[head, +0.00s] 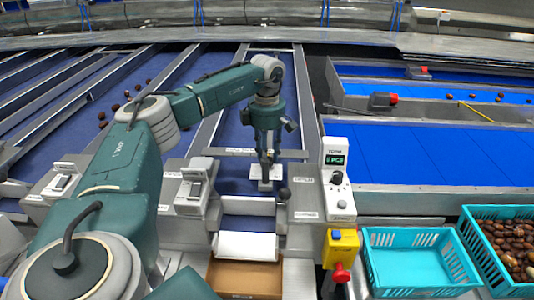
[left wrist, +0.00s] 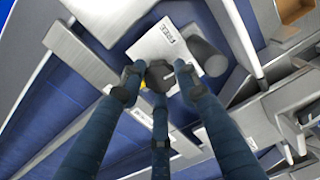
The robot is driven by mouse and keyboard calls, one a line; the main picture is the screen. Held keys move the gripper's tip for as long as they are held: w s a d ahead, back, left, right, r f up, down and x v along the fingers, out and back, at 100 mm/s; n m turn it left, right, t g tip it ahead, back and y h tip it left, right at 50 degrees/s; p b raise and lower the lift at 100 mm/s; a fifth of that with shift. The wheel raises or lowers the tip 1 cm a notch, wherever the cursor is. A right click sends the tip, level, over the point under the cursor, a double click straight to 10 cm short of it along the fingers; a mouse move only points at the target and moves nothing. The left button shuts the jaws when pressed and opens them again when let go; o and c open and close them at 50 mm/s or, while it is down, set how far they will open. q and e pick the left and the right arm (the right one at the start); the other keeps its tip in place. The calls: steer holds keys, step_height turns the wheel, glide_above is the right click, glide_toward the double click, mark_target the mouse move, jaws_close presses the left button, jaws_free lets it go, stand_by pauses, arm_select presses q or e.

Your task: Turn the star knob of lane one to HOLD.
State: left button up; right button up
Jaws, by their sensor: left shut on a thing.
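My left gripper (head: 267,178) reaches down over a blue lane beside the small terminal, at a pale plate (head: 256,171). In the left wrist view its fingers (left wrist: 159,84) are closed around a dark knob (left wrist: 159,70), touching its sides. The knob sits at the edge of the white plate (left wrist: 150,45), which reads FREE. A little yellow shows beside the knob, between the fingers. The knob's pointing direction and any HOLD mark cannot be made out. In the head view the gripper mostly hides the knob. My right gripper is not in view.
A dark ball-ended lever (head: 284,194) stands close to the gripper's right. A grey cylinder (left wrist: 208,57) lies beside the plate. A terminal (head: 338,175), a yellow box with a red knob (head: 341,272), an empty turquoise crate (head: 372,252) and a date-filled crate (head: 467,222) are to the right.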

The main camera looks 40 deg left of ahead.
arm_select(q)
steer(key=m+p, duration=0.1)
steer(key=m, duration=0.4)
steer(key=shift+r, duration=0.1)
steer(key=shift+o, duration=0.2)
steer(key=shift+w+a+r+m+p, duration=0.1)
steer(key=shift+w+m+p, duration=0.05)
steer(key=shift+m, duration=0.85)
steer(key=shift+w+a+r+m+p, duration=0.1)
steer(key=shift+m+p, duration=0.05)
steer(key=shift+m, duration=0.85)
steer(key=shift+c, duration=0.2)
steer(key=o, duration=1.2)
steer(key=shift+w, duration=0.1)
steer(key=shift+c, duration=0.2)
steer(key=shift+f, duration=0.2)
